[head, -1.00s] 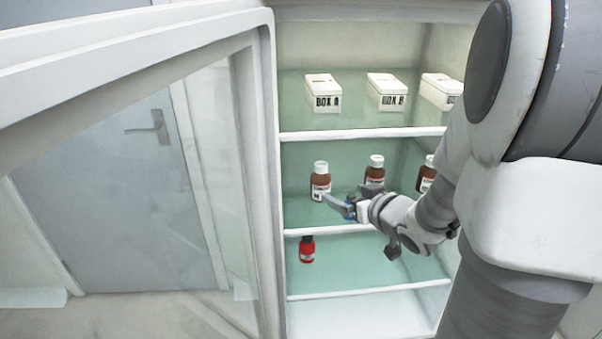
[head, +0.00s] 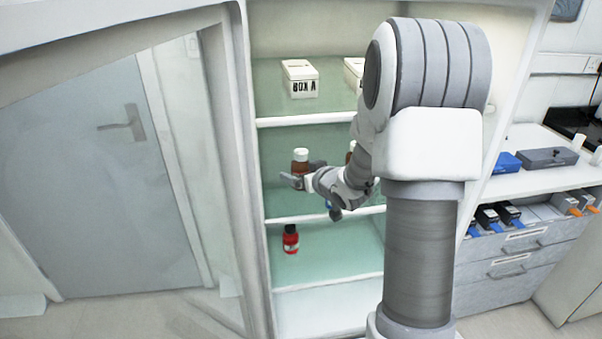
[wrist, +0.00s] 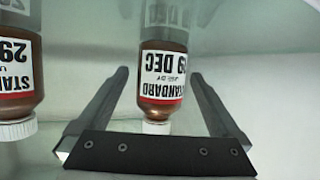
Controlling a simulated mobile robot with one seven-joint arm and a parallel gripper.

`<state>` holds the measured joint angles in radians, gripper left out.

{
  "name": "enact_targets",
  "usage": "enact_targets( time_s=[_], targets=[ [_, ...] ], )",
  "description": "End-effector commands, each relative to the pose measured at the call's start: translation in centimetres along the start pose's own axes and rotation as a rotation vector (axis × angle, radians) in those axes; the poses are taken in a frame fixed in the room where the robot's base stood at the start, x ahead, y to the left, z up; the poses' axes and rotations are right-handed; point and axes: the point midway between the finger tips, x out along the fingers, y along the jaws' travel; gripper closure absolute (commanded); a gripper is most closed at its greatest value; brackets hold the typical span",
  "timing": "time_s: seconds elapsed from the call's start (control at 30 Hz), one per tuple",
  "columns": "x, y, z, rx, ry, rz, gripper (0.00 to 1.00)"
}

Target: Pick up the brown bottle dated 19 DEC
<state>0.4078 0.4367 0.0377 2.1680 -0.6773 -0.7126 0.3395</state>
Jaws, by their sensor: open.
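A brown bottle (wrist: 160,75) with a white cap shows upside down in the wrist view, between my gripper's fingers. Its label reads "STANDARD" and a date ending in "9 DEC"; the first digit is unclear. My gripper (wrist: 159,88) is open, with a finger on each side of that bottle and gaps beside it. In the head view my gripper (head: 290,180) is at the leftmost brown bottle (head: 300,161) on the middle shelf, partly covering it. A second brown bottle (wrist: 15,80), label part "29", is at the left edge of the wrist view; my arm mostly hides one (head: 351,152) in the head view.
White boxes, one marked BOX A (head: 300,79), stand on the upper shelf. A red bottle (head: 290,239) stands on the lower shelf. The open cabinet door (head: 228,150) is on the left. A counter with drawers (head: 515,275) is on the right.

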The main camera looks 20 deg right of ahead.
Motion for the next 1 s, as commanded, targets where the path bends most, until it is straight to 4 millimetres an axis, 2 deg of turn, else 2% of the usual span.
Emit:
enact_targets(
  time_s=[0.1,0.3,0.37,0.87,1.0],
  targets=[
    [0.72,-0.07,0.01,-0.001,0.000,-0.001,0.00],
    [0.74,-0.04,-0.03,0.000,0.000,0.000,0.00],
    [0.73,-0.04,-0.02,0.000,0.000,-0.001,0.09],
    [0.71,-0.03,-0.01,0.000,0.000,0.000,0.99],
    [0.70,-0.03,-0.08,0.000,0.002,0.000,1.00]
  ],
)
